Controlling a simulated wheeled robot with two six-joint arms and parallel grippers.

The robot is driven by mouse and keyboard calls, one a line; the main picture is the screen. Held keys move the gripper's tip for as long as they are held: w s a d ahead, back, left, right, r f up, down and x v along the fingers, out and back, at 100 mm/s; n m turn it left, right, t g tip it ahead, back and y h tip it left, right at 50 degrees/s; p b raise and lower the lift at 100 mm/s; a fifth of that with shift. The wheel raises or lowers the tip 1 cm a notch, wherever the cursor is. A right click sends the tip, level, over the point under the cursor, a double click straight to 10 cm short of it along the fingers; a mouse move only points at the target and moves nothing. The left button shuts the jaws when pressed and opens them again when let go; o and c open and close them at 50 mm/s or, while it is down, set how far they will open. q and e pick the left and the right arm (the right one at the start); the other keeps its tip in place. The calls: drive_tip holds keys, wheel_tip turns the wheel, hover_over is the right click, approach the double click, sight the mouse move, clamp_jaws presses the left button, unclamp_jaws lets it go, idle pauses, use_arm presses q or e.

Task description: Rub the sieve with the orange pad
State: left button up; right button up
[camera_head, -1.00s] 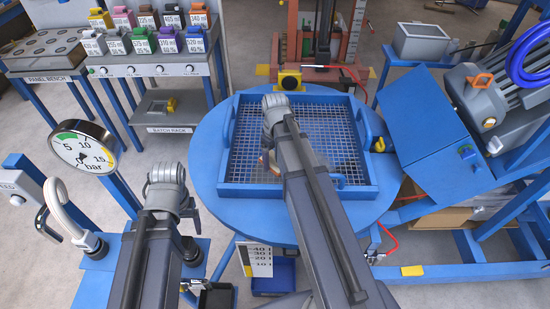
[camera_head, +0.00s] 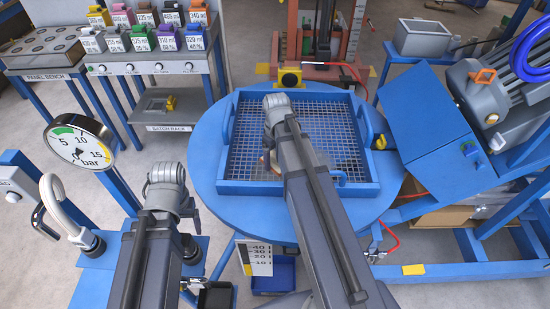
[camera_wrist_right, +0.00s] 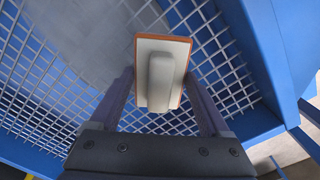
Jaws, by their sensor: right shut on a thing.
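The sieve is a square blue frame (camera_head: 330,189) with a pale wire mesh (camera_head: 335,130), lying on a round blue table. My right gripper (camera_head: 268,160) is over the left-middle part of the mesh, mostly hidden behind its own arm. In the right wrist view, it is shut on the pad's light grey handle (camera_wrist_right: 160,80). The pad's orange edge (camera_wrist_right: 185,45) shows around a pale back plate. The pad is close over the mesh; I cannot tell whether it touches. A hazy grey area (camera_wrist_right: 75,45) shows at the mesh. My left gripper (camera_head: 190,218) is left of the table, its fingers partly hidden.
The round blue table (camera_head: 205,165) has a yellow-and-black device (camera_head: 288,78) at its back edge. A pressure gauge (camera_head: 80,142) and hose stand at the left. Racks with coloured containers (camera_head: 150,45) are behind. A blue machine (camera_head: 425,120) stands close on the right.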

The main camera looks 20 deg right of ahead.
drive_tip(key=shift+s+d+r, duration=0.1)
drive_tip(key=shift+s+d, duration=0.25)
drive_tip(key=shift+d, duration=0.35)
drive_tip(key=shift+s+d, duration=0.35)
drive_tip(key=shift+d, duration=0.35)
drive_tip(key=shift+d, duration=0.1)
drive_tip(key=shift+s+d, duration=0.35)
drive_tip(key=shift+d, duration=0.25)
drive_tip(key=shift+s+d, duration=0.3)
drive_tip(key=shift+d, duration=0.25)
drive_tip(key=shift+s+d, duration=0.15)
drive_tip(key=shift+d, duration=0.15)
drive_tip(key=shift+s+d, duration=0.4)
drive_tip(key=shift+d, duration=0.4)
drive_tip(key=shift+s+d, duration=0.35)
drive_tip(key=shift+d, duration=0.45)
drive_tip(key=shift+d, duration=0.1)
drive_tip(key=shift+s+d+f, duration=0.1)
drive_tip(key=shift+s+d, duration=0.3)
drive_tip(key=shift+d, duration=0.3)
drive_tip(key=shift+s+d+f, duration=0.1)
drive_tip(key=shift+s+d, duration=0.25)
drive_tip(key=shift+d, duration=0.35)
